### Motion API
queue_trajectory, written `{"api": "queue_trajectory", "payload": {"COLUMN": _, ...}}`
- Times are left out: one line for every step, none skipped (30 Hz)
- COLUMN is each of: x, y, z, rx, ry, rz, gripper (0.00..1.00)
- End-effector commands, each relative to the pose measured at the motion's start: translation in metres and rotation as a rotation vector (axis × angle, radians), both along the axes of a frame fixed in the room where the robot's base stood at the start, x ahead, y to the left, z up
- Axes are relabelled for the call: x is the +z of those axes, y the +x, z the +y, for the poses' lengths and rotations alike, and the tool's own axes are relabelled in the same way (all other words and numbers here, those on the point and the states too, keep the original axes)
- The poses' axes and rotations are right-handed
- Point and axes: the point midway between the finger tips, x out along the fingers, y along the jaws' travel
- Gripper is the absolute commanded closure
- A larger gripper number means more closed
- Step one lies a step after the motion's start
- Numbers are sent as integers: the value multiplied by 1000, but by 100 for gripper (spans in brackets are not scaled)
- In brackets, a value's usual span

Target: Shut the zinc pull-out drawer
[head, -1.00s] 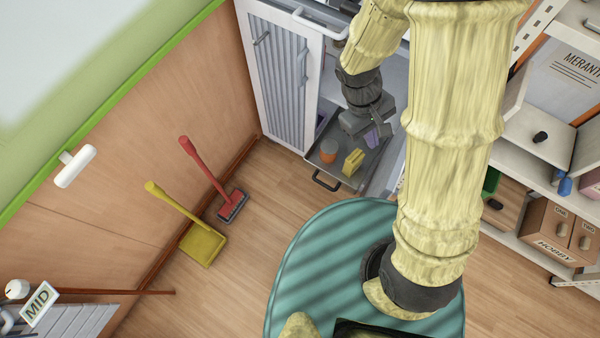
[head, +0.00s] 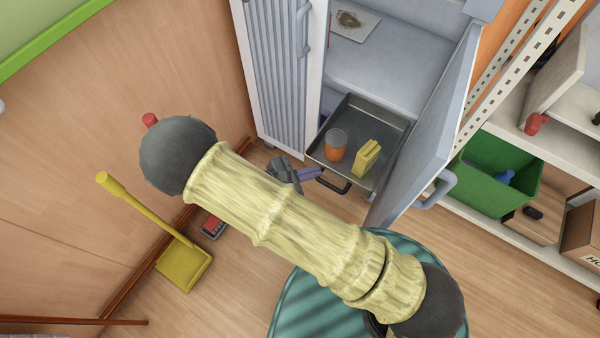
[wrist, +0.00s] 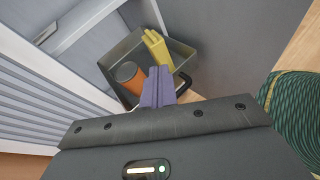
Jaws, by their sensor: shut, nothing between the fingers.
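The zinc pull-out drawer (head: 386,183) is a grey metal tray, pulled out at the bottom of an open cabinet. It has a dark bar handle (head: 333,182) on its front. An orange jar with a grey lid (head: 334,147) and a yellow block-like item (head: 366,158) stand in it. My gripper (head: 310,174) has purple fingers and is shut and empty, just in front of the drawer by the left part of the handle. In the wrist view the fingers (wrist: 158,86) overlap the drawer front; I cannot tell whether they touch it. The wrist view also shows the drawer (wrist: 180,55).
The cabinet's open right door (head: 432,130) stands beside the drawer, and a ribbed white door (head: 279,70) is on its left. A yellow dustpan (head: 184,266) leans at the left wall. A green bin (head: 496,176) sits on the right shelf.

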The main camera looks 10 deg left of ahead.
Motion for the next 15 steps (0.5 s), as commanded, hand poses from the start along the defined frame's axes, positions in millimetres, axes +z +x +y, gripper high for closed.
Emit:
{"api": "queue_trajectory", "payload": {"x": -33, "y": -4, "z": 11, "rx": 71, "ry": -45, "rz": -15, "gripper": 100}}
{"api": "queue_trajectory", "payload": {"x": -43, "y": -5, "z": 18, "rx": 110, "ry": -68, "rz": -25, "gripper": 100}}
{"api": "queue_trajectory", "payload": {"x": -56, "y": -7, "z": 27, "rx": 164, "ry": -100, "rz": -40, "gripper": 100}}
{"api": "queue_trajectory", "payload": {"x": -66, "y": -9, "z": 34, "rx": 206, "ry": -124, "rz": -52, "gripper": 100}}
{"api": "queue_trajectory", "payload": {"x": -76, "y": -12, "z": 41, "rx": 246, "ry": -148, "rz": -66, "gripper": 100}}
{"api": "queue_trajectory", "payload": {"x": -89, "y": -15, "z": 50, "rx": 300, "ry": -178, "rz": -84, "gripper": 100}}
{"api": "queue_trajectory", "payload": {"x": -99, "y": -17, "z": 57, "rx": 339, "ry": -200, "rz": -97, "gripper": 100}}
{"api": "queue_trajectory", "payload": {"x": -107, "y": -20, "z": 64, "rx": 377, "ry": -220, "rz": -111, "gripper": 100}}
{"api": "queue_trajectory", "payload": {"x": -118, "y": -24, "z": 72, "rx": 424, "ry": -244, "rz": -127, "gripper": 100}}
{"api": "queue_trajectory", "payload": {"x": -124, "y": -26, "z": 78, "rx": 454, "ry": -260, "rz": -140, "gripper": 100}}
{"api": "queue_trajectory", "payload": {"x": -129, "y": -29, "z": 83, "rx": 481, "ry": -274, "rz": -151, "gripper": 100}}
{"api": "queue_trajectory", "payload": {"x": -135, "y": -31, "z": 88, "rx": 512, "ry": -289, "rz": -163, "gripper": 100}}
{"api": "queue_trajectory", "payload": {"x": -138, "y": -33, "z": 91, "rx": 529, "ry": -297, "rz": -171, "gripper": 100}}
{"api": "queue_trajectory", "payload": {"x": -140, "y": -34, "z": 94, "rx": 544, "ry": -306, "rz": -177, "gripper": 100}}
{"api": "queue_trajectory", "payload": {"x": -141, "y": -35, "z": 96, "rx": 558, "ry": -312, "rz": -183, "gripper": 100}}
